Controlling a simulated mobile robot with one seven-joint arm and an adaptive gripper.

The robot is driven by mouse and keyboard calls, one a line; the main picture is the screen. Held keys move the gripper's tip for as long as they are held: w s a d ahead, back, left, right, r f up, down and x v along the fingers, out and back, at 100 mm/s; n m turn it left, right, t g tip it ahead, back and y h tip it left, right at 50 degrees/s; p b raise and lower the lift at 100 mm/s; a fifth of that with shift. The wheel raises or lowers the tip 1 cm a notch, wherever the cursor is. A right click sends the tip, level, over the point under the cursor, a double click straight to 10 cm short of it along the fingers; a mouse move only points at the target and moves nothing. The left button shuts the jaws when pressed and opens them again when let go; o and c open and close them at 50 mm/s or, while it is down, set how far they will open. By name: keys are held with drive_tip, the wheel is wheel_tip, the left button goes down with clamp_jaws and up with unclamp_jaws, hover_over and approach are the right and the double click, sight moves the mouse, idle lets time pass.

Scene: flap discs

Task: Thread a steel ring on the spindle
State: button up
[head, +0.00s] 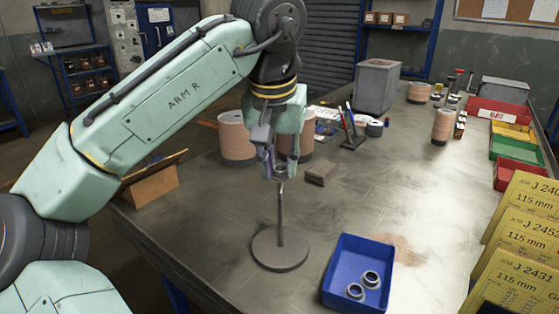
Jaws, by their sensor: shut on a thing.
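The spindle (280,215) is a thin grey upright rod on a round flat base (279,250) on the table. My gripper (281,165) points down over the top of the spindle. It is shut on a steel ring (281,172), held at about the height of the rod's tip. I cannot tell whether the rod's tip is inside the ring or just below it.
Disc stacks (236,140) stand behind and left of my gripper, with a small brown block (321,172) to the right. An open cardboard box (152,184) is at the left edge. Coloured bins (515,150) and yellow job cards (515,235) line the right. The table's middle right is clear.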

sight(280, 228)
drive_tip(key=shift+f+b, duration=0.8)
drive_tip(key=shift+f, duration=0.8)
drive_tip(key=shift+f+b, duration=3.45)
drive_tip(key=shift+f, duration=2.2)
drive_tip(key=o, duration=0.8)
drive_tip(key=shift+r, duration=0.15)
drive_tip(key=v, duration=1.2)
drive_tip(key=shift+w+r, duration=0.1)
